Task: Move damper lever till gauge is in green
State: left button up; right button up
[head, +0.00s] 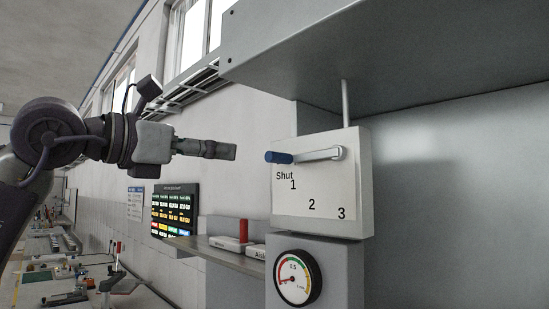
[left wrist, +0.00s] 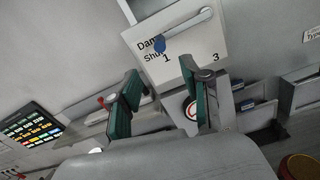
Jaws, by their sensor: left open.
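The damper lever (head: 318,154) is a silver bar with a blue grip (head: 280,157), on a white panel (head: 320,190) marked Shut, 1, 2 and 3. The bar points left, its grip just above the word Shut. The round gauge (head: 298,278) below has red and green bands; its needle seems to point to the lower left, near the red. My left gripper (head: 232,152) is left of the grip, apart from it. In the left wrist view its green-padded fingers (left wrist: 160,68) are spread and empty, with the blue grip (left wrist: 160,45) beyond their tips. My right gripper is not in view.
A grey hood (head: 400,60) overhangs the panel, with a thin rod between them. A shelf (head: 215,250) with a red item (head: 243,231) is below my left gripper. A dark display board (head: 175,210) hangs on the wall. The space between gripper and grip looks clear.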

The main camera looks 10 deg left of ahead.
aim_at(276, 158)
pick_arm(q)
jog(key=p+x, duration=0.5)
jog(key=x, duration=0.8)
jog(key=shift+p, duration=0.3)
jog(key=shift+w+d, duration=0.25)
jog(key=shift+w, duration=0.2)
jog(key=shift+f, duration=0.1)
grip_shut()
